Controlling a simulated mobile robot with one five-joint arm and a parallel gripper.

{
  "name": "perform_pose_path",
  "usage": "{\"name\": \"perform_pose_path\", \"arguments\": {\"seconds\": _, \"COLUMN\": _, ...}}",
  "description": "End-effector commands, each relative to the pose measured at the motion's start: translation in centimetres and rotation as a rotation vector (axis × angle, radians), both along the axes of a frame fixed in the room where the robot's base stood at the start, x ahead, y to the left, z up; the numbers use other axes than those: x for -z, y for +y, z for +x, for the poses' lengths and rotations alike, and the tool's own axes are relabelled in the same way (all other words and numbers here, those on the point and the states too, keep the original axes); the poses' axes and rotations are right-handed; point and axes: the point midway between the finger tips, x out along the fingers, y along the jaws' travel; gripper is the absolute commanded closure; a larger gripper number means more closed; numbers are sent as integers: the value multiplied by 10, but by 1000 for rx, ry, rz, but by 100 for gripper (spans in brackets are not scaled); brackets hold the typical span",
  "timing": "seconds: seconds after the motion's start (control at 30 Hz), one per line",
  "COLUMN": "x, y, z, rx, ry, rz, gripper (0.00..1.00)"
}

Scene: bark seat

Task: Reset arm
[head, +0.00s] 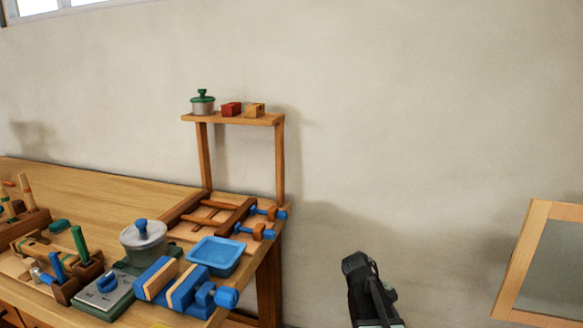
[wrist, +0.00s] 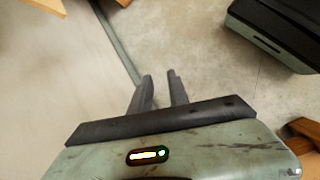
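My gripper (wrist: 160,78) shows in the wrist view with its two grey fingers apart and nothing between them. It points down over bare floor. In the head view the dark end of my arm (head: 368,290) is raised at the bottom, right of the workbench and in front of the wall. The fingers cannot be made out in that view. My gripper touches none of the things on the bench.
A wooden workbench (head: 110,195) stands at left with a blue tray (head: 215,254), a lidded pot (head: 144,243) and a blue vise (head: 180,285). A small raised shelf (head: 235,119) holds several items. A wood-framed panel (head: 540,260) is at right. A dark box (wrist: 275,35) is on the floor.

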Motion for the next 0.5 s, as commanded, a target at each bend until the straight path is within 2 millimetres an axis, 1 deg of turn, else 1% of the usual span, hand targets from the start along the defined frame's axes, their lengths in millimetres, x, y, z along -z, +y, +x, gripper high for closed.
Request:
{"name": "perform_pose_path", "arguments": {"seconds": 0.03, "x": 10, "y": 21, "z": -22, "rx": 60, "ry": -53, "rz": 74, "gripper": 79}}
{"name": "perform_pose_path", "arguments": {"seconds": 0.1, "x": 22, "y": 51, "z": -39, "rx": 167, "ry": -126, "rz": 182, "gripper": 79}}
{"name": "perform_pose_path", "arguments": {"seconds": 0.2, "x": 33, "y": 88, "z": -61, "rx": 353, "ry": -211, "rz": 329, "gripper": 79}}
{"name": "perform_pose_path", "arguments": {"seconds": 0.3, "x": 37, "y": 119, "z": -71, "rx": 546, "ry": -270, "rz": 443, "gripper": 79}}
{"name": "perform_pose_path", "arguments": {"seconds": 0.37, "x": 38, "y": 132, "z": -69, "rx": 664, "ry": -298, "rz": 487, "gripper": 79}}
{"name": "perform_pose_path", "arguments": {"seconds": 0.4, "x": 38, "y": 136, "z": -65, "rx": 739, "ry": -320, "rz": 494, "gripper": 79}}
{"name": "perform_pose_path", "arguments": {"seconds": 0.43, "x": 38, "y": 135, "z": -64, "rx": 794, "ry": -338, "rz": 486, "gripper": 79}}
{"name": "perform_pose_path", "arguments": {"seconds": 0.47, "x": 26, "y": 135, "z": -64, "rx": 823, "ry": -346, "rz": 480, "gripper": 79}}
{"name": "perform_pose_path", "arguments": {"seconds": 0.5, "x": 7, "y": 134, "z": -63, "rx": 815, "ry": -345, "rz": 480, "gripper": 79}}
